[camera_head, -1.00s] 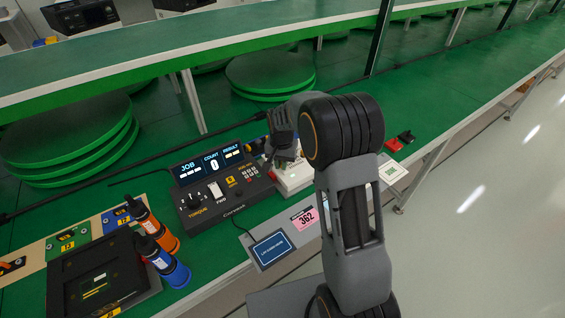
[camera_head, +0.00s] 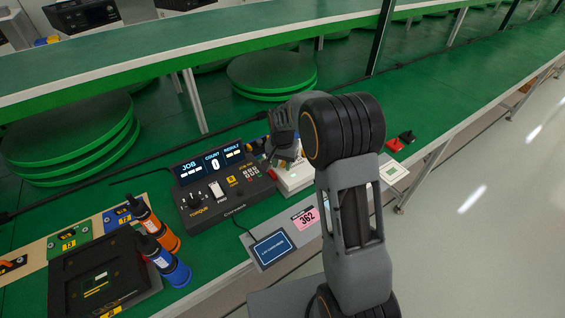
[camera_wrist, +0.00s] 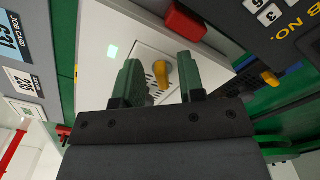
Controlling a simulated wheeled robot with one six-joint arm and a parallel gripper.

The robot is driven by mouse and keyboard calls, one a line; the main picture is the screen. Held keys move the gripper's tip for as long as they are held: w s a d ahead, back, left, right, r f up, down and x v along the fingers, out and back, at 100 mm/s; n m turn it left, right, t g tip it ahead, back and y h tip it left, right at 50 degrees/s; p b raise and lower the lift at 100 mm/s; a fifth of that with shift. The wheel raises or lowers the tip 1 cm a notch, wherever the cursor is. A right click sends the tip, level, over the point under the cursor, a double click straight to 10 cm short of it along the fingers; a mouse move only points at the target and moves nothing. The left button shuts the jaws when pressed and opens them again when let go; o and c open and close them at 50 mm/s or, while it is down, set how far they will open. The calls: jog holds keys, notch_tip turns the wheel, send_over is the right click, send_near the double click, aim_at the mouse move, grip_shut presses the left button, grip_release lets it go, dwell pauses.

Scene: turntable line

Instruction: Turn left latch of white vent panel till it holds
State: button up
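The white vent panel (camera_wrist: 150,57) shows in the wrist view with slots in it. One yellow latch (camera_wrist: 161,74) stands on it, between the two green fingers of my gripper (camera_wrist: 160,82). The fingers are apart, with gaps beside the latch, and do not appear to touch it. In the head view my gripper (camera_head: 285,140) is over the white unit (camera_head: 294,180) beside the control box, and my arm hides part of it. I cannot make out a second latch on the panel.
The control box (camera_head: 220,190) with a display stands left of the panel. A red block (camera_wrist: 186,21) is close to the fingers in the wrist view. Orange (camera_head: 158,230) and blue (camera_head: 168,264) screwdrivers stand further left. The green bench right of my arm is mostly clear.

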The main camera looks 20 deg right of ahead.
aim_at(282, 164)
notch_tip(282, 164, up, 14)
jog(key=shift+p, duration=0.4)
dwell(0.4)
dwell(0.5)
